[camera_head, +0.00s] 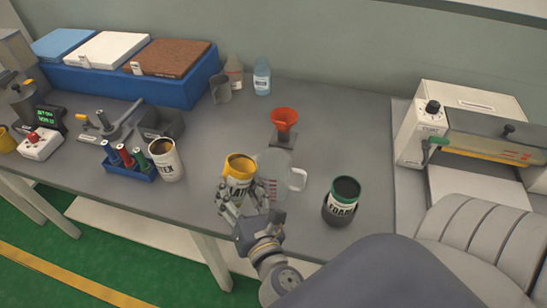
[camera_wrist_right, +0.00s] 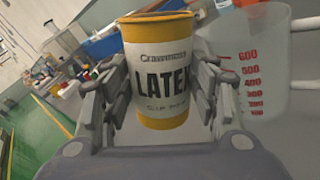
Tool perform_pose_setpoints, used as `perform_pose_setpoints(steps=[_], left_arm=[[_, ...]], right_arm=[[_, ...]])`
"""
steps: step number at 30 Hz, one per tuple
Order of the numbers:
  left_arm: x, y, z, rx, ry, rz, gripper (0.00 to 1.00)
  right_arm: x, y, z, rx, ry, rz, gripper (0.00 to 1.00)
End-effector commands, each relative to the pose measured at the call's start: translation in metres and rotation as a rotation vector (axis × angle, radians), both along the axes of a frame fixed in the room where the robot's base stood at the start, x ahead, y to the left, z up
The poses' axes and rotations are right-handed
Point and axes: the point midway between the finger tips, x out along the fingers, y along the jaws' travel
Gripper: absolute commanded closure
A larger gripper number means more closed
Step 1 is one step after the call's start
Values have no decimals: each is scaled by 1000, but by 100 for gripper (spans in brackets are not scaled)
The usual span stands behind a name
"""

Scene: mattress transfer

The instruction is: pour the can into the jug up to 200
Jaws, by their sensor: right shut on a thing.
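A yellow can with a white label (camera_head: 240,166) is held in my right gripper (camera_head: 240,200). In the right wrist view the can (camera_wrist_right: 160,78) reads "LATEX" and looks upright between the fingers. My right gripper is shut around its sides. The translucent jug (camera_head: 277,166) stands on the bench just right of the can, with its handle to the right. In the right wrist view the jug (camera_wrist_right: 262,60) shows red marks from 100 to 600. I cannot make out any liquid level in it. My left gripper is not in view.
A green-rimmed foam can (camera_head: 341,203) stands right of the jug, and a white can (camera_head: 166,160) stands to the left. A red funnel (camera_head: 285,119) is behind the jug. A blue bin unit (camera_head: 130,86) and bottles (camera_head: 262,77) line the back. Bench is clear right of the funnel.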

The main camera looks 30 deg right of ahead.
Motion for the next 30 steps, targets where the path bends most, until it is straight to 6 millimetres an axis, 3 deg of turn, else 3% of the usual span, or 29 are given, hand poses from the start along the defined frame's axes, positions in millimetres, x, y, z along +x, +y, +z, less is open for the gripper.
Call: perform_pose_setpoints(steps=[30], left_arm=[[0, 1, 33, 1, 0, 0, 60]], right_arm=[[0, -7, 28, 113, -5, 1, 81]])
